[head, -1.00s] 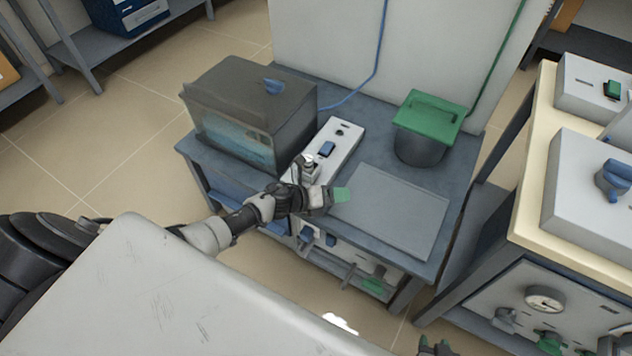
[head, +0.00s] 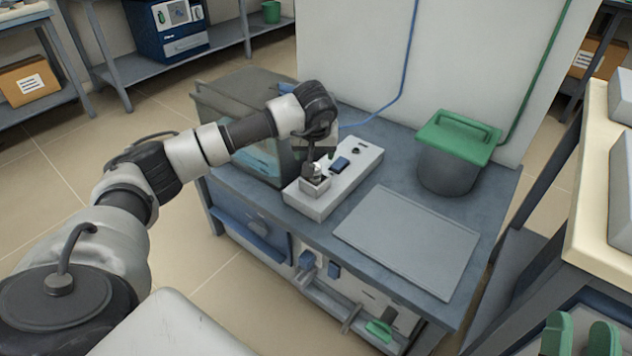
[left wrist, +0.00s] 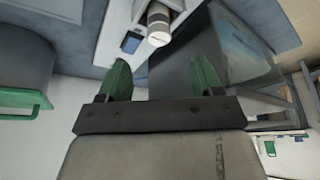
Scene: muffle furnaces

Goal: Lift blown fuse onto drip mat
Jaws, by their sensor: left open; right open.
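The blown fuse (head: 317,169) stands in a square socket on a white fuse box (head: 345,178) on the bench. In the left wrist view the fuse (left wrist: 158,24) is a cylinder with a white end and dark bands. My left gripper (head: 317,150) is above the fuse; the left wrist view shows its green fingers (left wrist: 162,72) open and empty, with the fuse beyond their tips. The arm partly hides the fuse. The drip mat (head: 407,240) is a flat, bare grey sheet right of the fuse box. My right gripper (head: 581,338) is open at the bottom right.
A dark, glass-fronted box (head: 225,100) stands left of the fuse box, close to my left arm. A grey bin with a green lid (head: 458,137) stands behind the mat. A cream-topped bench (head: 600,200) is at right.

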